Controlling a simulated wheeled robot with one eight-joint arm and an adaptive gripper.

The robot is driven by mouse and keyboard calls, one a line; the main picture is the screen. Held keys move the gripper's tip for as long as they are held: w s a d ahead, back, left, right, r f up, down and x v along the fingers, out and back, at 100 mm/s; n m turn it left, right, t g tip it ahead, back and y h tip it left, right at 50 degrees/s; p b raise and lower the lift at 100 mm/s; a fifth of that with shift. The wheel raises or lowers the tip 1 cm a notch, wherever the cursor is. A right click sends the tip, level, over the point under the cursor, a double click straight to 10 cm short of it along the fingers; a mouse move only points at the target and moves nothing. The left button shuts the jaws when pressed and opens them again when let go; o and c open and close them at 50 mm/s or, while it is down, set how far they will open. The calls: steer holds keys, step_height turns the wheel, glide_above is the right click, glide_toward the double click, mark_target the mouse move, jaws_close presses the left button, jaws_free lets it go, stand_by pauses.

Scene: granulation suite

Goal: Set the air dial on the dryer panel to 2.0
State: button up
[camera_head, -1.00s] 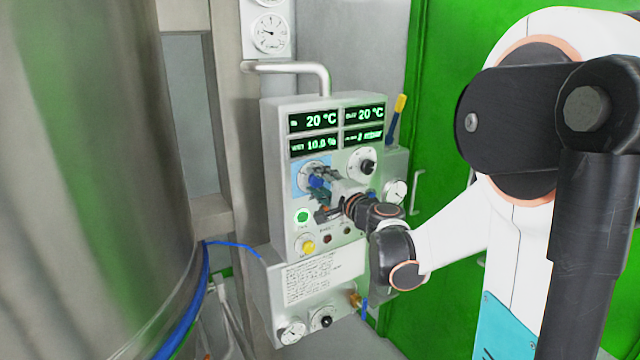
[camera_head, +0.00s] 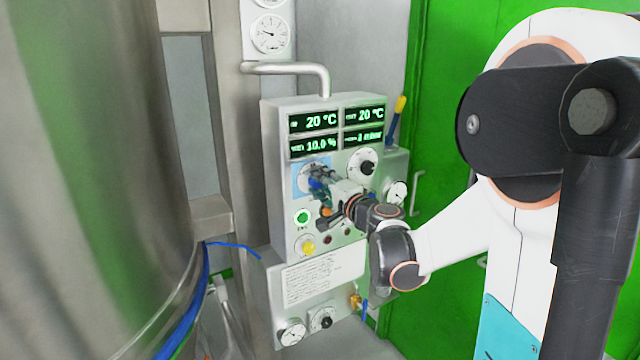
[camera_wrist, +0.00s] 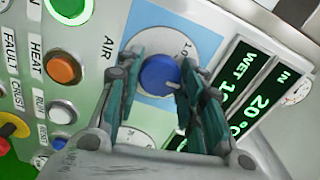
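The dryer panel (camera_head: 278,222) is a light grey box with green displays in the head view. The air dial is a blue knob (camera_wrist: 158,74) on a pale round scale with a light blue backing, beside the word AIR in the wrist view. My gripper (camera_wrist: 157,80) has its two teal fingers on either side of the blue knob. Whether both fingers touch the knob is hard to tell. The knob's pointer and most scale numbers are hidden or too small to read.
An orange button (camera_wrist: 62,68) shows in the wrist view. A black knob (camera_head: 367,168) sits to the right. A large steel vessel (camera_head: 90,180) stands at left.

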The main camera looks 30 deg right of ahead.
steer(key=o, duration=0.5)
steer(key=shift+c, duration=0.2)
steer(key=s, duration=0.7)
steer(key=shift+s, duration=0.3)
steer(key=shift+w, duration=0.1)
